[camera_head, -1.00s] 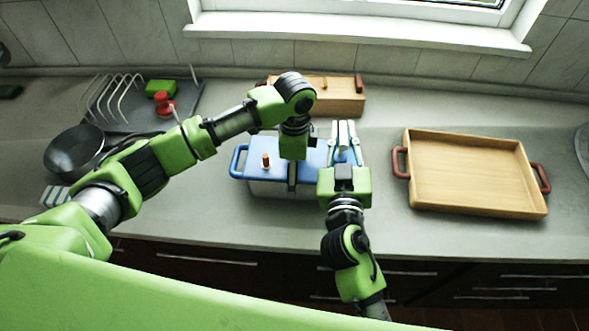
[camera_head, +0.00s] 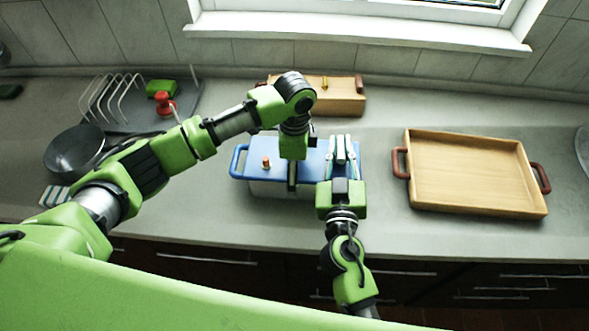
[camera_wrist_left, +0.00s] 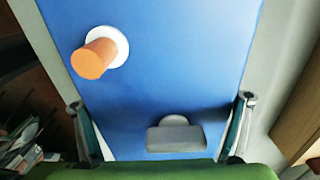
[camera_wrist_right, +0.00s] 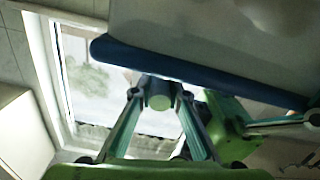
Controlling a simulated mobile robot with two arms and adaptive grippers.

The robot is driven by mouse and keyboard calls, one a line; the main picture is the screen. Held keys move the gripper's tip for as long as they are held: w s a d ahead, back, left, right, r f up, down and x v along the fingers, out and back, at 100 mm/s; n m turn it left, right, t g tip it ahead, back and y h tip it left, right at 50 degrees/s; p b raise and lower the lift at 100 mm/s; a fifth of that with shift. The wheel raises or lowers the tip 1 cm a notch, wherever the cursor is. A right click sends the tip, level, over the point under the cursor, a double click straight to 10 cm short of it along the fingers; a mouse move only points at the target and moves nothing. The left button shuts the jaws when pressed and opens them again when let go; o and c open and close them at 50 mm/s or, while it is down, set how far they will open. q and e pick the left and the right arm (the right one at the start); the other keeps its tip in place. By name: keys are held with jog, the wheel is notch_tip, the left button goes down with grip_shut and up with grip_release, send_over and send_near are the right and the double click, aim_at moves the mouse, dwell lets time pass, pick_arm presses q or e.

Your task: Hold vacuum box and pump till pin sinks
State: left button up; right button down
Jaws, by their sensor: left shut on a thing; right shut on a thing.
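The vacuum box (camera_head: 258,188) stands on the counter, pale with a blue lid (camera_head: 308,172). An orange pin (camera_head: 266,162) stands up from the lid; the left wrist view shows the pin (camera_wrist_left: 95,58) clearly raised above a white ring. My left gripper (camera_wrist_left: 160,102) reaches from above and is shut across the box, one finger on each side. My right gripper (camera_head: 343,150) is at the lid's right end, shut on the pump knob. In the right wrist view the grey pump knob (camera_wrist_right: 159,97) sits between the fingertips; the rest of the pump is hidden.
A wooden tray (camera_head: 470,208) with red handles stands to the right. A wooden box (camera_head: 340,98) is behind. A dish rack (camera_head: 120,100), a dark pan (camera_head: 72,150) and a red item (camera_head: 165,104) are at the left. The front counter is clear.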

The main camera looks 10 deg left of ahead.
pick_arm(q)
jog(key=shift+s+a+f, duration=0.1)
jog(key=shift+s+f, duration=0.15)
jog(key=shift+f, duration=0.1)
pick_arm(e)
jog(key=shift+f, duration=0.15)
